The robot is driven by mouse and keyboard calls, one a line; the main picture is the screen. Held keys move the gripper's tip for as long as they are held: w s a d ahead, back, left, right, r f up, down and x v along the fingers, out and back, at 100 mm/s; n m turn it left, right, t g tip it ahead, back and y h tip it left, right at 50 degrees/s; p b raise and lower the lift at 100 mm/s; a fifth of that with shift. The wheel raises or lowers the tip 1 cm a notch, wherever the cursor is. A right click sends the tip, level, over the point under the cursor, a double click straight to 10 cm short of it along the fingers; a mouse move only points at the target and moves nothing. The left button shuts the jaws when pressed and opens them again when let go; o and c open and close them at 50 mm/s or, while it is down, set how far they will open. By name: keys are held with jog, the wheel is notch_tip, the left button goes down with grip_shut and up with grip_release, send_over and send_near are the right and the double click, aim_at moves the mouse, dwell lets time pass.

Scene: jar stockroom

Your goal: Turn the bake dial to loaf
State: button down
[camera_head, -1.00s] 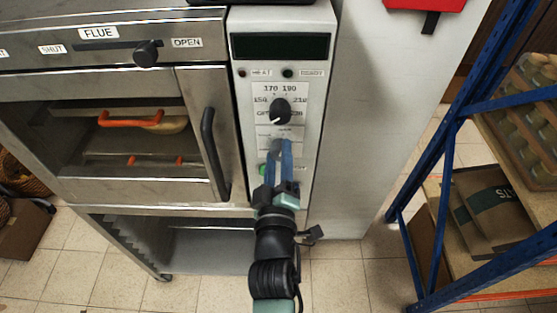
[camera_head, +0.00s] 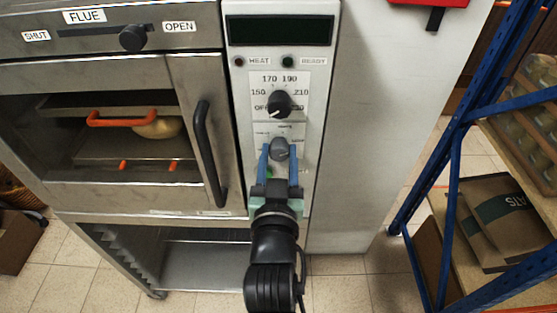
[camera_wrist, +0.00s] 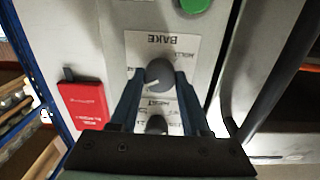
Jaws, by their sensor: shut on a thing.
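The bake dial (camera_head: 280,148) is a small grey-black knob on the oven's narrow control panel, below the temperature dial (camera_head: 279,104). In the wrist view the bake dial (camera_wrist: 158,73) appears under an upside-down BAKE label. Its pale pointer mark slants toward the lower left there. The words around it are too small to read surely. My gripper (camera_head: 279,152) has one blue finger on each side of the bake dial and is shut on it; the wrist view shows my gripper (camera_wrist: 160,78) the same way.
A green button (camera_wrist: 194,4) sits near the bake dial. The oven door handle (camera_head: 210,153) stands out to the left. A blue rack (camera_head: 452,190) with boxes and trays is at the right. A red item (camera_wrist: 83,105) hangs on the side wall.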

jog(key=shift+m+b, duration=0.5)
jog(key=shift+m, duration=1.4)
jog(key=shift+c, duration=1.8)
grip_release()
jog(key=shift+s, duration=0.1)
jog(key=s+b, duration=0.2)
jog(key=s, duration=1)
jog(key=shift+s+a+r+b, duration=0.15)
jog(key=shift+s+b, duration=0.2)
jog(key=shift+s, duration=0.05)
